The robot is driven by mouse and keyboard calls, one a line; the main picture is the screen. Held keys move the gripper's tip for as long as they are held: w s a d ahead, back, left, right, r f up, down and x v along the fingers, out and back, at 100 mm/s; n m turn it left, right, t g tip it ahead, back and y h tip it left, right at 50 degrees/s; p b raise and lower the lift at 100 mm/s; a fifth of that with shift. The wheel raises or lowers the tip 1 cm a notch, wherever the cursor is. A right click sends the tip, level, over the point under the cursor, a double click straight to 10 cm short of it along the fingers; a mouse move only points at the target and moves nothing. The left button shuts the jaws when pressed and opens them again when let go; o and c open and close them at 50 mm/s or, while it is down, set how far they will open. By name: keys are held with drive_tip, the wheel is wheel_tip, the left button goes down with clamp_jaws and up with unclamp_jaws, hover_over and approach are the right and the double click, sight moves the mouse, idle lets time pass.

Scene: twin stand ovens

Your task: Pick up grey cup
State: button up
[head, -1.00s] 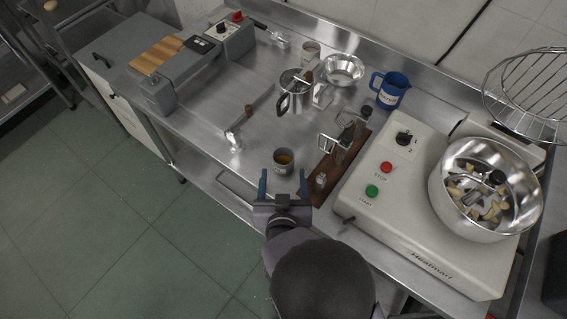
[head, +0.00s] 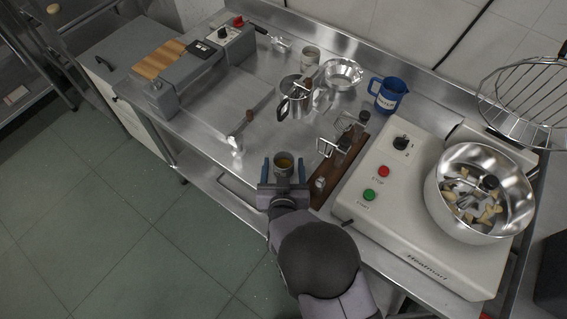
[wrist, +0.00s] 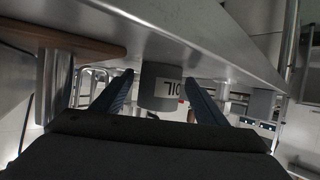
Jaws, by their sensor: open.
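The grey cup (head: 284,169) stands on the steel table near its front edge, with a yellowish-brown content showing inside. In the wrist view the cup (wrist: 158,88) appears upside down in the picture and bears a white label reading "OIL". My gripper (head: 284,167) is open, with one blue finger on each side of the cup. In the wrist view the fingers of my gripper (wrist: 160,94) flank the cup, with a visible gap on the left. Whether the right finger touches it I cannot tell.
A wooden stand (head: 338,170) with metal tools lies close right of the cup, beside a white machine (head: 415,215) holding a steel bowl (head: 445,212). A steel pitcher (head: 292,106), a blue jug (head: 387,98) and a small bowl (head: 342,73) stand behind. The table left of the cup is mostly clear.

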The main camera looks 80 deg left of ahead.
drive_tip(key=shift+a+f, duration=0.15)
drive_tip(key=shift+a, duration=0.15)
drive_tip(key=c, duration=1.2)
drive_tip(key=shift+o, duration=0.2)
drive_tip(key=shift+r, duration=0.2)
wheel_tip(320, 180, up, 10)
drive_tip(key=b, duration=0.1)
drive_tip(key=shift+b, duration=0.4)
